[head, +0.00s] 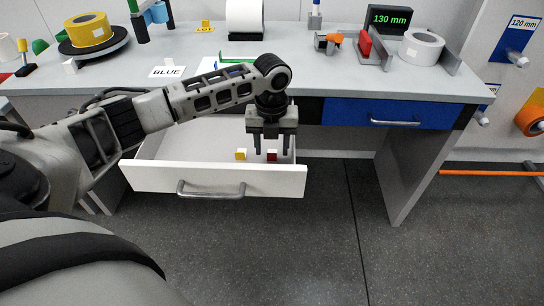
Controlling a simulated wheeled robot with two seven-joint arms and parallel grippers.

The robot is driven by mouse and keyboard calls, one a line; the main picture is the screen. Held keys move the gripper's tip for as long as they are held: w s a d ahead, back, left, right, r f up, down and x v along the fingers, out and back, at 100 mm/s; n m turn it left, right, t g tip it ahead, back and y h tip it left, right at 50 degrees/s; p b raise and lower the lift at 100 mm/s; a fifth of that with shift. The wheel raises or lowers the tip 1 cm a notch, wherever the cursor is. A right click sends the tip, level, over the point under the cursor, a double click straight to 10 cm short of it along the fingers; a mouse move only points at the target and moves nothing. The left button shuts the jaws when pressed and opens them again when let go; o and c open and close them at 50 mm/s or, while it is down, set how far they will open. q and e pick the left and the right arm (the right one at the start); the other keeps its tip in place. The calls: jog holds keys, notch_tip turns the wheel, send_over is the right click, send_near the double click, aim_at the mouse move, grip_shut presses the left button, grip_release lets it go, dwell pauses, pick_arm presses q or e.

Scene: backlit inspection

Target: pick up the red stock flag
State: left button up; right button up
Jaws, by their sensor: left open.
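A small red block (272,156), which looks like the red stock flag, sits inside the open white drawer (220,180) towards its right end. My left gripper (271,149) points down over the drawer. Its two fingers are apart, and the red block shows between and just below the fingertips. Whether the fingertips reach the block's height is hard to tell. No contact can be made out. A small yellow block (240,154) sits just left of the red one in the drawer. My right gripper is not in view.
The grey desk top (300,75) lies above the drawer, with a blue closed drawer (370,112) to the right. On the desk are a white roll (421,47), a red block in a grey holder (365,43) and a display reading 130 mm (389,19). Floor at front right is clear.

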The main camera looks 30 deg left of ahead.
pick_arm(q)
notch_tip(320, 180, down, 3)
jog(key=shift+r, duration=0.15)
jog(key=c, duration=0.9)
jog(key=shift+o, duration=0.2)
jog(key=shift+r, duration=0.1)
